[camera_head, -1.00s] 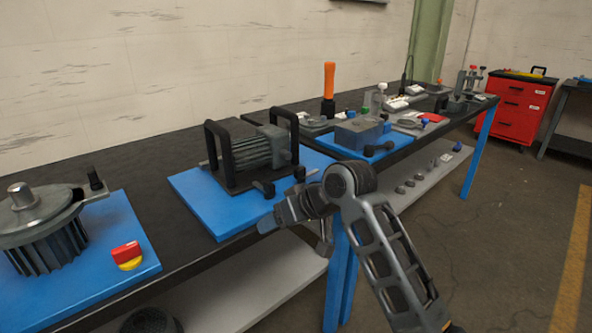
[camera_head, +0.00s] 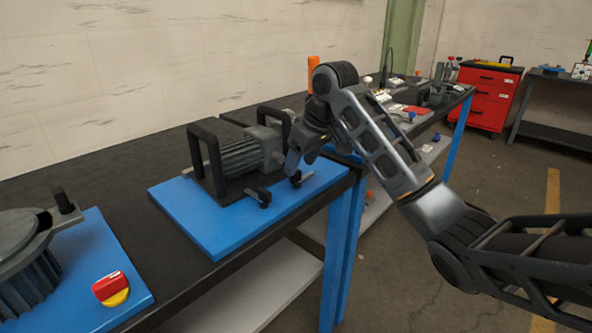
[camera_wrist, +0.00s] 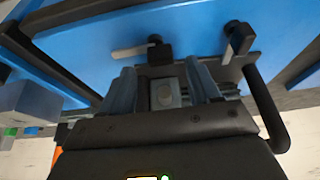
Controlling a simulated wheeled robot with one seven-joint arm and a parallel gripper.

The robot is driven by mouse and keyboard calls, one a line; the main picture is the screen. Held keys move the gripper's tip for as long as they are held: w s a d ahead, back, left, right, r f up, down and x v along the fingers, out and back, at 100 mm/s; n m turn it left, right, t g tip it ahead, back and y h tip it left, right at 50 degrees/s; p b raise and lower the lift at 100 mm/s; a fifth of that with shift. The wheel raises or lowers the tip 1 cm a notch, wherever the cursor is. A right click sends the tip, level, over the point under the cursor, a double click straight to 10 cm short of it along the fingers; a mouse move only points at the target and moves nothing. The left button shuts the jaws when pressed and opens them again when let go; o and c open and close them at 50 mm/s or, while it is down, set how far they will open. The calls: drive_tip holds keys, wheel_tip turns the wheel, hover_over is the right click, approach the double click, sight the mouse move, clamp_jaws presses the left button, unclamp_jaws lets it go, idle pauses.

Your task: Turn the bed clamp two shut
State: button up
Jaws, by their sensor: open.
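Two black bed clamps with knobbed levers sit at the front edge of the motor's bed: a left one (camera_head: 258,196) and a right one (camera_head: 298,179). I cannot tell which is clamp two. In the wrist view, one clamp (camera_wrist: 158,50) has a light lever pointing left, and another (camera_wrist: 236,40) is beside the black frame. The grey finned motor (camera_head: 242,157) stands between black frames on a blue plate (camera_head: 215,232). My gripper (camera_head: 291,168) is open just above the right clamp; contact is unclear. Its fingers (camera_wrist: 163,86) also show in the wrist view, apart and short of the clamps.
The black bench (camera_head: 135,175) runs on to the right, with tools and parts at the far end. A red and yellow switch (camera_head: 111,289) and a round finned unit are at the left. The tall black frame (camera_head: 207,158) stands near my gripper's left side.

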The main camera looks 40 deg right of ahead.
sight(297, 173)
drive_tip(key=shift+x, duration=1.8)
drive_tip(key=c, duration=1)
drive_tip(key=shift+c, duration=0.2)
